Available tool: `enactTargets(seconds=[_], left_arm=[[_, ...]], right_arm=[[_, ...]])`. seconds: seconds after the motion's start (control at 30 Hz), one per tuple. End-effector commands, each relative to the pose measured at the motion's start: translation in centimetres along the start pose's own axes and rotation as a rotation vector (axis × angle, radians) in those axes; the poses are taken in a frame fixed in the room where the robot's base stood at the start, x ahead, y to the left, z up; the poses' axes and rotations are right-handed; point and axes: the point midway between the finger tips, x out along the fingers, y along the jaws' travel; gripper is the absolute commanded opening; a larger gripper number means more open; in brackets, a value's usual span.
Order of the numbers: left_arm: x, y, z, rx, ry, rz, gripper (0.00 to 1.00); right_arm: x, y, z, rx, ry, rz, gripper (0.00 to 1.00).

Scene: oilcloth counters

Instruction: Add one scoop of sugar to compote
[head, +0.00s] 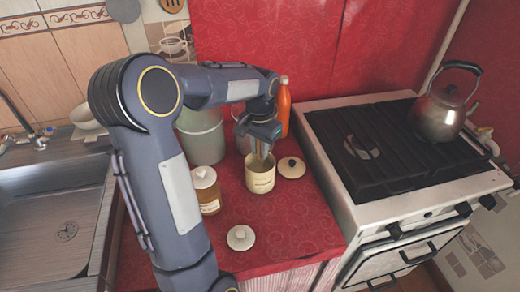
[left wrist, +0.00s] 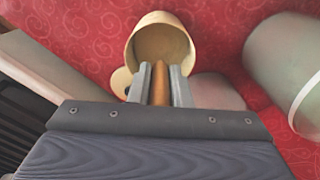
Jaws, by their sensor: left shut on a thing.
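My left gripper (head: 264,146) points down over an open cream jar (head: 260,180) with dark lettering. It is shut on a thin orange-brown handle (left wrist: 161,84), seen between the fingers in the left wrist view. The handle runs down into the mouth of the jar, which also shows in the left wrist view (left wrist: 136,42); its lower end cannot be made out. A large pale green-grey pot (head: 202,142) stands left of the gripper, its contents hidden. A second grey pot (head: 243,143) is mostly hidden behind my gripper. My right gripper is not in view.
A cream lid (head: 291,167) lies right of the jar. A glass jar with amber contents (head: 208,192) stands to its left, and a white lid (head: 241,238) lies in front. An orange bottle (head: 284,108) is behind. The stove (head: 395,150) with a kettle (head: 440,112) is right, the sink (head: 50,225) left.

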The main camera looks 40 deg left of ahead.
Motion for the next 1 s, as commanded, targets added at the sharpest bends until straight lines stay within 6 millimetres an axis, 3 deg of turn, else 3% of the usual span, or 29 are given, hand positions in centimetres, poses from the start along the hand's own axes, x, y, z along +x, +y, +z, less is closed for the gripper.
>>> enactTargets(seconds=[0.23, 1.0], left_arm=[[-0.9, 0.0, 0.0, 0.000, 0.001, 0.000, 0.00], [-8.0, 0.0, 0.0, 0.001, 0.002, -0.001, 0.00]], right_arm=[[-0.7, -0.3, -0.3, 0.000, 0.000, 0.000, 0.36], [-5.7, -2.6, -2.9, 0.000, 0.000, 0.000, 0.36]])
